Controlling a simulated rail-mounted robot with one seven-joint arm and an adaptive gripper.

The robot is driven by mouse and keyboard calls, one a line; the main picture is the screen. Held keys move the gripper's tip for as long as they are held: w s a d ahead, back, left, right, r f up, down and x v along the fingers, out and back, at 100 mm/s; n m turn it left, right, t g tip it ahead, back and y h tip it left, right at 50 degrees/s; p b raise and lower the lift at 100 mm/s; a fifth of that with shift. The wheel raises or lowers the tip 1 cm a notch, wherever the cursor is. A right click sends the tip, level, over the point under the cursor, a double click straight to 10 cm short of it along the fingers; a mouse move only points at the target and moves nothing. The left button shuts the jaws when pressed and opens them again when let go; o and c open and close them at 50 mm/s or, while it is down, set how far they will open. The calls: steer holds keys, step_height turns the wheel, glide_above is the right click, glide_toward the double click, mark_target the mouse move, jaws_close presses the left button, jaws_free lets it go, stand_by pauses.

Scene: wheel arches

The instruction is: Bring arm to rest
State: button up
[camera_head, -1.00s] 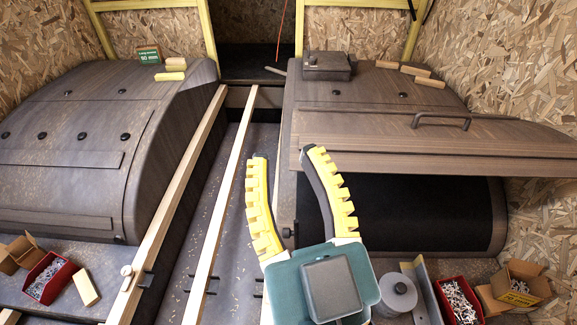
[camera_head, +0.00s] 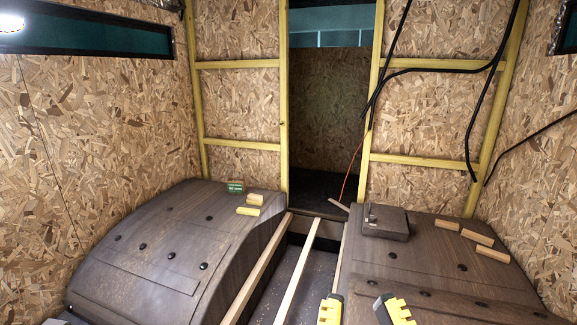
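My gripper (camera_head: 363,312) shows only as two yellow, toothed fingertips at the bottom edge, right of centre. The fingertips stand apart with a gap between them, and nothing shows in the gap. The rest of my gripper and my arm are below the picture. The fingers appear in front of the floor channel's right side and the near edge of the right wheel arch (camera_head: 440,262).
The left wheel arch (camera_head: 165,247) carries a green box (camera_head: 235,187) and wood blocks (camera_head: 250,205). A dark case (camera_head: 386,222) and several wood blocks (camera_head: 485,244) lie on the right arch. Wooden rails (camera_head: 298,270) run between the arches. Black cables (camera_head: 440,70) hang on the back wall.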

step_height(320, 180, up, 22)
steer(key=p, duration=1.9)
steer(key=shift+r, duration=0.1)
